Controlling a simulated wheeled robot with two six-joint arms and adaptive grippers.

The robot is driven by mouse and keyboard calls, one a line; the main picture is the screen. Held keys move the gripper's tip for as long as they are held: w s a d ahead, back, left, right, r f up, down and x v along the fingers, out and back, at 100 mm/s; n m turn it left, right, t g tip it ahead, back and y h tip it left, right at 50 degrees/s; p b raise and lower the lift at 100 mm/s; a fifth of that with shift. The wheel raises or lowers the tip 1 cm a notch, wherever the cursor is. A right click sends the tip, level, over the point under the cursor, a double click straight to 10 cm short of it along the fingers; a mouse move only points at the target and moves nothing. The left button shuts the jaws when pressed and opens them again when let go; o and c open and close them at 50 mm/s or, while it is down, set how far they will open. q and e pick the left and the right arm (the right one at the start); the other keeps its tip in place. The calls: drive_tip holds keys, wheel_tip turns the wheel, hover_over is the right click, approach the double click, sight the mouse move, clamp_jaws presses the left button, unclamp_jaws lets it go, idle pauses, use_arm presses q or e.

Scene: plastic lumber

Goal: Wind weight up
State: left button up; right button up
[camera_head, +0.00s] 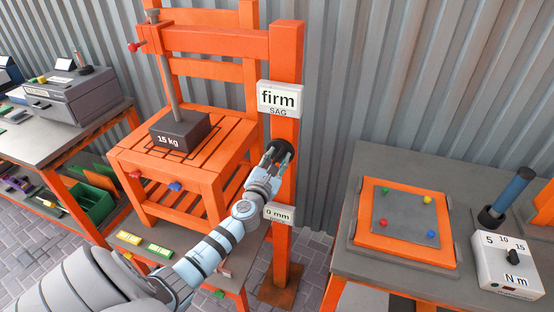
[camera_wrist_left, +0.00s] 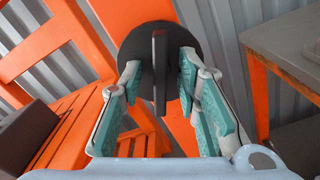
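The dark weight marked "15 kg" (camera_head: 180,131) hangs on a grey rod and appears to rest on the slatted seat of an orange chair (camera_head: 128,158); it shows partly in the left wrist view (camera_wrist_left: 24,138). A round black knob (camera_head: 284,148) is on the orange post (camera_head: 287,60) right of the chair. In the left wrist view the knob (camera_wrist_left: 160,70) has a raised bar across its face. My left gripper (camera_head: 272,158) is at the knob. Its teal-padded fingers (camera_wrist_left: 158,82) stand apart on either side of the bar, with gaps visible. My right gripper is not in view.
Signs on the post read "firm SAG" (camera_head: 279,98) and "0 mm" (camera_head: 279,214). A grey table at right holds an orange-framed plate (camera_head: 403,220) and an "N m" box (camera_head: 507,266). A workbench (camera_head: 40,140) with a grey case stands at left.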

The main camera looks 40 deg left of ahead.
use_arm(q)
clamp_jaws()
drive_tip(key=shift+n, duration=0.3)
drive_tip(key=shift+n, duration=1)
idle(0.5)
unclamp_jaws()
